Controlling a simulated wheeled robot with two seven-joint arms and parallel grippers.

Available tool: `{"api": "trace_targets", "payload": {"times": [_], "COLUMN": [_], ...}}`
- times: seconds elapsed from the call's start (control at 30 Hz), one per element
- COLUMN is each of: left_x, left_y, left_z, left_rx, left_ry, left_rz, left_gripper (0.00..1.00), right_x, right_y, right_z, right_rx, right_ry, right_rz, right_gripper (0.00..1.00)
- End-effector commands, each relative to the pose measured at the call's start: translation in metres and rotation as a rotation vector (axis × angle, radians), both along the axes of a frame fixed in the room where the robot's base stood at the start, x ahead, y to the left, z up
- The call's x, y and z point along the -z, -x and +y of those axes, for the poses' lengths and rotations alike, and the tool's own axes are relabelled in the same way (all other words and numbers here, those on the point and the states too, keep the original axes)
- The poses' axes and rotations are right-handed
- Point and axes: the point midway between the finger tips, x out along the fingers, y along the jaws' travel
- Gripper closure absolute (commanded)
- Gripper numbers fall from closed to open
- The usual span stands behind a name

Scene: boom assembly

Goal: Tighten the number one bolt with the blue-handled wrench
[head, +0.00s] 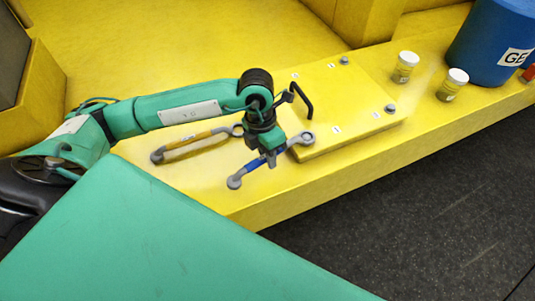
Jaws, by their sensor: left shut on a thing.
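My left gripper (269,157) is shut on the blue-handled wrench (254,165) by its handle. The wrench's grey near end points down and left, and its other grey end (304,138) reaches the near left corner of the yellow bolt plate (352,118). Whether that end sits around a bolt there cannot be told. Grey bolts show at the plate's far corner (345,61) and right corner (390,108). Small white labels (336,129) lie near the corners; their numbers are too small to read. My right gripper is not in view.
A yellow-handled wrench (195,144) lies on the yellow surface left of my gripper. A black handle (303,101) stands on the plate. Two white-lidded cans (404,67) (453,84) and a blue barrel (495,42) stand to the right. Dark floor (425,220) lies in front.

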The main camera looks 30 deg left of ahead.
Motion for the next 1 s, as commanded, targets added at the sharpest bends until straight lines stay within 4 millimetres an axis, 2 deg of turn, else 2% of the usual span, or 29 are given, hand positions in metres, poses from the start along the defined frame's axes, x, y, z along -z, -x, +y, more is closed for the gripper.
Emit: {"api": "trace_targets", "payload": {"times": [1.0], "left_x": [0.000], "left_y": [-0.005], "left_z": [0.009], "left_rx": [0.072], "left_ry": [0.001], "left_rz": [-0.001], "left_gripper": [1.00], "right_x": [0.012], "right_y": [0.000], "right_z": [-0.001], "right_rx": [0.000], "right_ry": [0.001], "right_rz": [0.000], "right_gripper": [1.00]}}
